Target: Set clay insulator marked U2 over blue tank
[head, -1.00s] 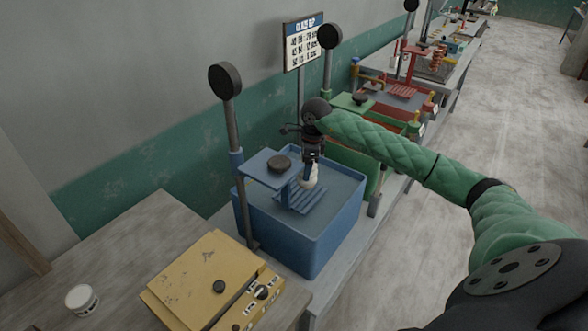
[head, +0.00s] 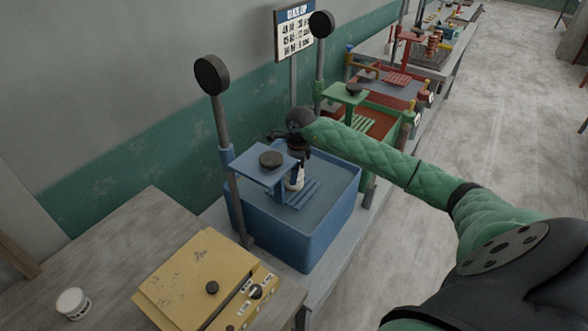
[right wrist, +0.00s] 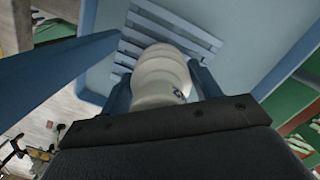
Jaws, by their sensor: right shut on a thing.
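The white ribbed clay insulator (head: 299,178) is held over the blue tank (head: 318,235), above its slatted blue rack (head: 304,192). In the right wrist view the insulator (right wrist: 160,72) shows a small dark mark, partly turned away; I cannot read it. My right gripper (head: 298,168) is shut on the insulator, with one finger on each side of it in the right wrist view (right wrist: 162,88). The rack's slats (right wrist: 165,30) lie beyond the insulator there; I cannot tell if it touches them. My left gripper is not in view.
A green tank (head: 370,180) and red station (head: 385,85) are behind.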

